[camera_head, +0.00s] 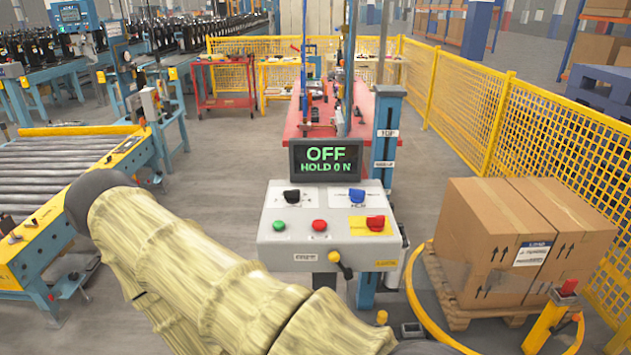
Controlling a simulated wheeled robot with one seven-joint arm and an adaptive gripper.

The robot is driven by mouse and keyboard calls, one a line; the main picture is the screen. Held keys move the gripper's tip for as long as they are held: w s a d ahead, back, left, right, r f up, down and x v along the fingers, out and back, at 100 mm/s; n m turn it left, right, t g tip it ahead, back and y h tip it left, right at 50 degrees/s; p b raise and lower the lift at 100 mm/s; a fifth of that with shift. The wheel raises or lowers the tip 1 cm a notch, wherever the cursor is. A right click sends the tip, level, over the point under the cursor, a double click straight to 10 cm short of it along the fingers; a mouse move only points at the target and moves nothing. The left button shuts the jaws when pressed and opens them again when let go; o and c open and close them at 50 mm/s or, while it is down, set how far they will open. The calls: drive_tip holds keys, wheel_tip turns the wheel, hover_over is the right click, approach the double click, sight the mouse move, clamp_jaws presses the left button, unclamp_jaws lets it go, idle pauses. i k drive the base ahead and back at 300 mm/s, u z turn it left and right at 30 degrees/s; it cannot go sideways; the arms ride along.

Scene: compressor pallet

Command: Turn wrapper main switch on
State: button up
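The wrapper control box (325,243) stands in the middle, light grey with a sloped top. A red rotary switch (375,223) sits on a yellow plate at its right; it looks like the main switch. The display (326,160) above reads "OFF" and "HOLD 0 N". A black knob (291,196) and a blue knob (357,195) are in the upper row. A green button (279,226) and a red button (319,225) are below. My sleeved arm crosses the lower left in front of the box. I cannot make out my gripper.
Brown cartons (500,245) stand on a wooden pallet (457,305) at right, with a curved yellow rail (413,285) around it. A yellow mesh fence (540,140) runs behind. A roller conveyor (60,170) is at left.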

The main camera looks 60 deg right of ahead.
sight(376, 223)
drive_tip(key=u, duration=0.1)
drive_tip(key=k, duration=0.6)
drive_tip(key=z, duration=1.45)
